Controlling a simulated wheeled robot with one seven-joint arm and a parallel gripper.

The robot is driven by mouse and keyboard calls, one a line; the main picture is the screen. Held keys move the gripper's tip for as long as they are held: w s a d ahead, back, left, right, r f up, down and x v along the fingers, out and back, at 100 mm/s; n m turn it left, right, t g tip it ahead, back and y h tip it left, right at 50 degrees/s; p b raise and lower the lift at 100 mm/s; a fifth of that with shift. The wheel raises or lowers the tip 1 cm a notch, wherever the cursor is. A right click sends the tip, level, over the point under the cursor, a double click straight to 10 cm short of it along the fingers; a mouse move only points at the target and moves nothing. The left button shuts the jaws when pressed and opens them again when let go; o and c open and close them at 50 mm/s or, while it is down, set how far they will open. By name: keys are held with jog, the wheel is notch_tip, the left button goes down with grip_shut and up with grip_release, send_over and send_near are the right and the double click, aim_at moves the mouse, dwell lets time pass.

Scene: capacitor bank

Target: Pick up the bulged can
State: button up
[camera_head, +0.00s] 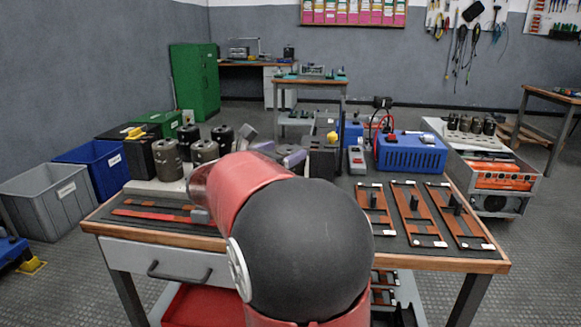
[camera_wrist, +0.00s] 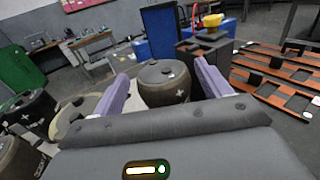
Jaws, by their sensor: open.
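A grey-brown can (camera_wrist: 163,88) with a cross mark on its side stands upright between my gripper's (camera_wrist: 161,72) two purple fingers in the wrist view. Its top looks slightly domed with small dark spots; I cannot tell for sure that it is the bulged one. My gripper is open, one finger on each side of the can, with no clear contact. In the head view my gripper (camera_head: 279,152) is partly hidden behind my red and black arm, and that can is hidden. Other cans (camera_head: 167,160) stand left of my arm; they also show in the wrist view (camera_wrist: 78,112).
A black block with a yellow piece (camera_wrist: 205,46) stands just beyond the right finger. A blue power unit (camera_head: 411,152) and several copper bar frames (camera_head: 414,213) fill the table's right side. Grey (camera_head: 47,200) and blue (camera_head: 92,168) bins stand on the floor at left.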

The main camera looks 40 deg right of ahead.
jog(key=shift+d, duration=0.35)
jog(key=shift+c, duration=0.5)
jog(key=c, duration=1.4)
jog(key=shift+c, duration=0.3)
jog(key=shift+r, duration=0.2)
